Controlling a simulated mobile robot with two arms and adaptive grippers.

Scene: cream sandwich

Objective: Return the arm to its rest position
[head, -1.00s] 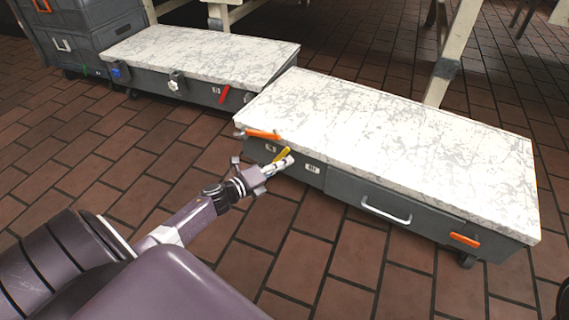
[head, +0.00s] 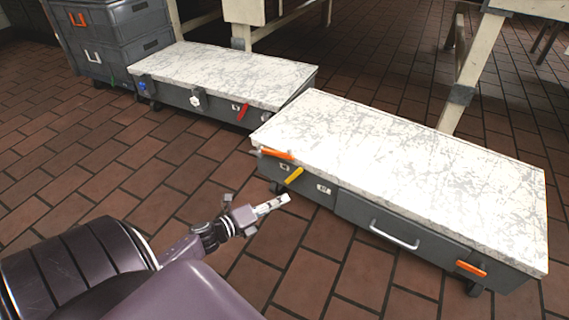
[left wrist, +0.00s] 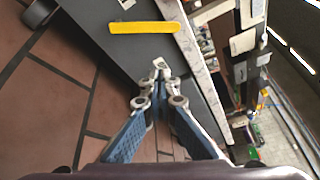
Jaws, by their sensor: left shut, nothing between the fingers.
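My left gripper (head: 272,205) is shut and empty in the head view, held over the floor just left of the front cabinet (head: 395,165). The left wrist view shows its fingers (left wrist: 160,68) together, with nothing between them. The yellow handle (head: 293,177) on the cabinet's front face is close to the fingertips but apart from them. It also shows in the left wrist view as a yellow bar (left wrist: 142,27). My right gripper is in neither view.
A second marble-topped cabinet (head: 220,72) stands behind at the left, beside stacked grey boxes (head: 115,45). Orange handles (head: 277,154) and a grey drawer handle (head: 394,236) stick out from the front cabinet. The brick floor (head: 110,175) at the left is clear. Wooden legs (head: 465,80) rise behind.

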